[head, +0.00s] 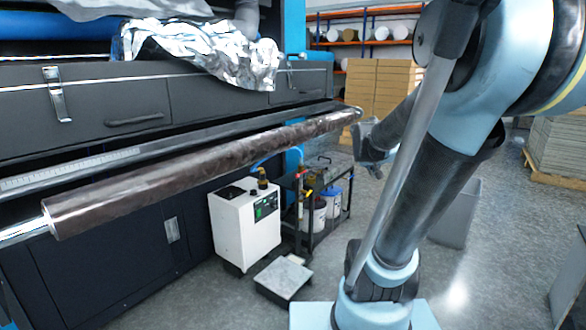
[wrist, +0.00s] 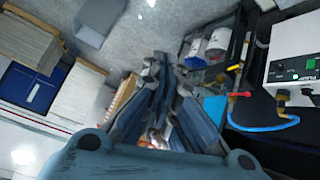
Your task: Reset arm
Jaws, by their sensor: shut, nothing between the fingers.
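My gripper (head: 366,146) is near the middle of the head view, at the end of my raised arm, just right of the far end of a dark brown roll (head: 200,170). In the wrist view the fingers of my gripper (wrist: 155,135) point away from the camera, drawn together with nothing held. The roll lies on a bar along the front of the dark laminating machine (head: 200,95). Its near end shows a silver shaft at the lower left. I cannot tell from these views whether the fingers touch anything.
A white unit (head: 245,225) and a black cart (head: 325,190) with buckets stand below the machine. A flat scale (head: 283,277) lies on the floor. Stacked boxes (head: 385,85) stand behind, and a grey bin (head: 458,215) stands right of my arm. Open floor lies around my base.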

